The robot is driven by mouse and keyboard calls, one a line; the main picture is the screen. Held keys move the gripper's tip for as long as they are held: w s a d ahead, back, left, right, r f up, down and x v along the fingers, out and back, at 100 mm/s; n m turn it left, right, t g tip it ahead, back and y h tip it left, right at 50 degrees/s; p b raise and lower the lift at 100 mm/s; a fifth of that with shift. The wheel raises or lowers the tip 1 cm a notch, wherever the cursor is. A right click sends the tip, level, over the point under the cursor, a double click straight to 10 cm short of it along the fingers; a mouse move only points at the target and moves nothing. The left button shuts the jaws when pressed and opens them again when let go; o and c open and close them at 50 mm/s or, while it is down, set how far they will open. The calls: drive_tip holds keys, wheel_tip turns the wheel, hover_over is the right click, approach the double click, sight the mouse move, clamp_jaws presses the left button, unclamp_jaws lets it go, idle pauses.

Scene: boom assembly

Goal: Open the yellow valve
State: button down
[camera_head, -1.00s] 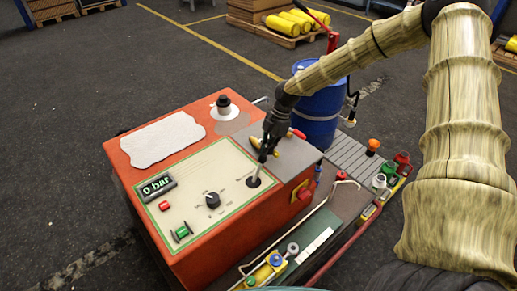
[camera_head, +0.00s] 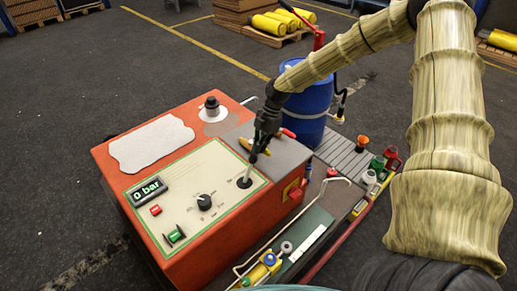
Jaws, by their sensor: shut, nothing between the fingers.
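A red control console (camera_head: 235,235) stands in the middle, with a cream panel (camera_head: 185,220) on its sloped top. A small yellow handle (camera_head: 245,144) lies on the grey part of the console top, just left of my gripper, partly hidden. My gripper (camera_head: 253,160) is shut and points down over the panel's right corner. A thin pale lever (camera_head: 247,174) rises from a dark round base just below the fingertips; I cannot tell whether they touch it. A yellow fitting (camera_head: 257,274) with blue and grey knobs sits low at the console's front right.
The display (camera_head: 150,189) reads 0 bar. A black knob (camera_head: 204,201), red button (camera_head: 155,210) and green switch (camera_head: 174,236) are on the panel. A blue barrel (camera_head: 305,105) stands behind. Bent pale pipe (camera_head: 290,225) and colored caps (camera_head: 377,162) line the right side.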

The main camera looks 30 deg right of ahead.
drive_tip(key=v, duration=1.1)
drive_tip(key=shift+r, duration=0.1)
